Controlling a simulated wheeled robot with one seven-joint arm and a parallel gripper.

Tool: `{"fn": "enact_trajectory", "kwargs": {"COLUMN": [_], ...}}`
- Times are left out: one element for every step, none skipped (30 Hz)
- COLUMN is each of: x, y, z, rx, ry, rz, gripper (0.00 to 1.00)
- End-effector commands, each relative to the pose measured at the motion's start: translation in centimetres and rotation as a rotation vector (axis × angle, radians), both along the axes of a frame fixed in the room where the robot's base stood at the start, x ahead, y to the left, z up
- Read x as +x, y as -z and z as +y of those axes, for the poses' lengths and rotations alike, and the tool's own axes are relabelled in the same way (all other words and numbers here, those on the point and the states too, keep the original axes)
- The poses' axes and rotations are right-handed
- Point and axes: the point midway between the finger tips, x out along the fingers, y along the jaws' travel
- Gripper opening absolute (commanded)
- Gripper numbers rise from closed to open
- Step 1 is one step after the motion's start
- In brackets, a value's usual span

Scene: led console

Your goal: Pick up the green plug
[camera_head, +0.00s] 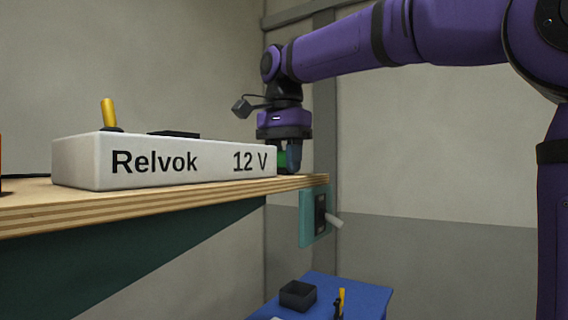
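The green plug (282,161) shows as a small green patch at the right end of the wooden shelf, just behind the right end of the white console. The console hides part of it. My gripper (288,165) points down at the plug, with its dark fingers beside and in front of it. The fingers overlap the plug in this view, and I cannot tell whether they are closed on it or only around it.
The white console (190,166) marked "Relvok 12 V" stands on the wooden shelf (120,202), with a yellow lever (108,113) on top. A teal switch panel (308,218) is below the shelf's right end. A blue table (350,291) stands lower, holding a black box (297,294).

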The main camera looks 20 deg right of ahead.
Motion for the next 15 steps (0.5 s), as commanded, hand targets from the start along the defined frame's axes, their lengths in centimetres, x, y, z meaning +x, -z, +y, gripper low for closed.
{"fn": "enact_trajectory", "kwargs": {"x": [0.0, 0.0, 0.0, 0.0, 0.0, 0.0, 0.0, 0.0, 0.0, 0.0, 0.0, 0.0, 0.0, 0.0, 0.0], "y": [0.0, 0.0, 0.0, 0.0, 0.0, 0.0, 0.0, 0.0, -0.1, -0.1, -0.2, -0.4, -0.6, -0.8, -1.1], "z": [0.0, 0.0, 0.0, 0.0, 0.0, 0.0, 0.0, 0.0, 0.0, 0.0, 0.0, 0.0, 0.0, 0.0, 0.0], "rx": [0.0, 0.0, 0.0, 0.0, 0.0, 0.0, 0.0, 0.0, 0.0, 0.001, 0.001, 0.0, 0.0, 0.0, 0.0], "ry": [0.0, 0.0, 0.0, 0.0, 0.0, 0.0, 0.0, 0.0, 0.0, 0.0, 0.0, 0.0, 0.0, 0.0, 0.0], "rz": [0.0, 0.0, 0.0, 0.0, 0.0, 0.0, 0.0, 0.0, 0.0, -0.001, -0.001, -0.001, -0.002, -0.002, -0.002], "gripper": [0.08, 0.08, 0.08, 0.08, 0.08, 0.08, 0.08, 0.08, 0.08, 0.08, 0.08, 0.08, 0.08, 0.08, 0.08]}}
